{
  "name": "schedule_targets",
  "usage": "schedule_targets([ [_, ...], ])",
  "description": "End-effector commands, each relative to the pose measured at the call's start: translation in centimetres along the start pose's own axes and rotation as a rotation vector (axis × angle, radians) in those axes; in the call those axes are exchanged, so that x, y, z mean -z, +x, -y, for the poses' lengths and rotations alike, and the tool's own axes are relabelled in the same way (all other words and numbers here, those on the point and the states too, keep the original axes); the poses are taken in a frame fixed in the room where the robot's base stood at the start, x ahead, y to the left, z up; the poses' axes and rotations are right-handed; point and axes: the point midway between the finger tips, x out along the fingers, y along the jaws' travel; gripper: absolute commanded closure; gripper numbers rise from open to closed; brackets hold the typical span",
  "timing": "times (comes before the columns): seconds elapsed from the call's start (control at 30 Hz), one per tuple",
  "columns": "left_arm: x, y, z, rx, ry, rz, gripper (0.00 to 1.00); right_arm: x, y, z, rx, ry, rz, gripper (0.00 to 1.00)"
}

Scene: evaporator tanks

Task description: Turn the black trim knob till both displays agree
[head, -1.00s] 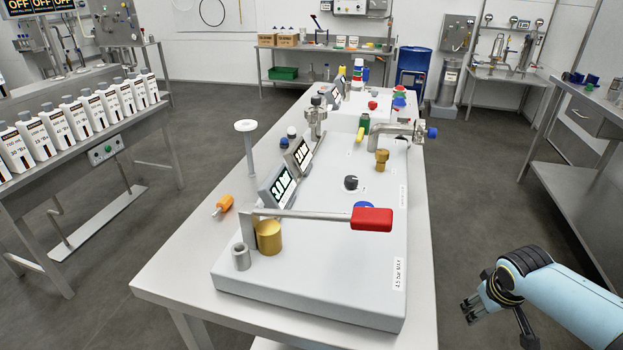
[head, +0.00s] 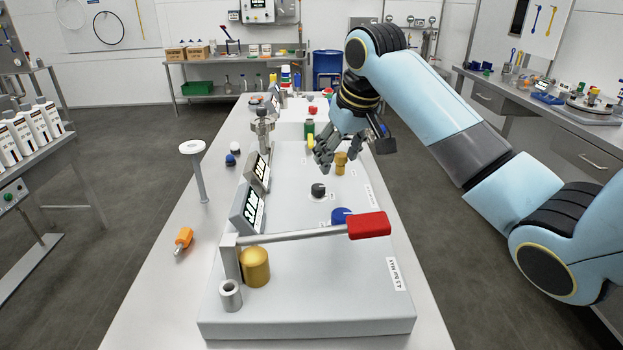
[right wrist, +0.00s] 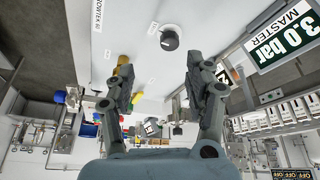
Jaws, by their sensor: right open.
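The black trim knob (head: 318,190) stands on the grey panel (head: 300,290), and it also shows in the right wrist view (right wrist: 169,38) beyond the fingertips. My right gripper (head: 322,158) is open and empty, above the panel and a little behind the knob, apart from it. In the right wrist view its open fingers (right wrist: 160,66) frame bare panel. A near display (head: 248,208) and a far display (head: 258,172) stand left of the knob. In the right wrist view the master display (right wrist: 280,38) reads 3.0 bar; the other (right wrist: 228,76) is partly hidden by a finger. My left gripper is out of view.
A red-handled lever (head: 369,225) crosses the panel in front of a blue knob (head: 342,215). A brass fitting (head: 341,165) stands near the right gripper. A brass cylinder (head: 255,268) is at the front left. An orange-handled tool (head: 184,238) lies on the table.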

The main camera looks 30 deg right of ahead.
Motion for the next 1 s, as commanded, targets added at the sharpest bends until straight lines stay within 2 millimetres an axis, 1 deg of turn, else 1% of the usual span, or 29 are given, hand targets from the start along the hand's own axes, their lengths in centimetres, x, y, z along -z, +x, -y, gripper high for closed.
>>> schedule_targets([
  [0.03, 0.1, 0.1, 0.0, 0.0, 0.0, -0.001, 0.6, 0.2, -0.5, 0.9, 0.017, -0.002, -0.003, 0.47],
  [0.07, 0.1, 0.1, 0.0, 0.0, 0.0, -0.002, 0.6, 0.3, -0.6, 1.1, 0.021, -0.003, -0.003, 0.47],
  [0.17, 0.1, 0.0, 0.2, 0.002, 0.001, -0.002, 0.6, 0.3, 0.0, 1.4, 0.027, -0.004, 0.001, 0.47],
  [0.27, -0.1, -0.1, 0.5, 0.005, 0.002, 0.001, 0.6, 0.2, 1.7, 1.5, 0.027, -0.003, 0.002, 0.47],
  [0.5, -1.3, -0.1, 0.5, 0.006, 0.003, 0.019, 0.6, 0.3, 6.5, 1.5, 0.025, -0.003, 0.001, 0.47],
  [0.6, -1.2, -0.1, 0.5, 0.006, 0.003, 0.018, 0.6, 0.3, 8.1, 1.6, 0.025, -0.004, 0.0, 0.47],
  [0.7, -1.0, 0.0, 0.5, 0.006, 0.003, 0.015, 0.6, 0.3, 9.2, 1.6, 0.025, -0.003, -0.001, 0.47],
  [0.83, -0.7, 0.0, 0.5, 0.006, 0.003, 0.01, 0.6, 0.3, 9.8, 1.6, 0.024, -0.005, -0.002, 0.47],
  [1.0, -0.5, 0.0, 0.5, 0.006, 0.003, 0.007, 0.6, 0.3, 9.9, 1.6, 0.024, -0.005, -0.003, 0.47],
])
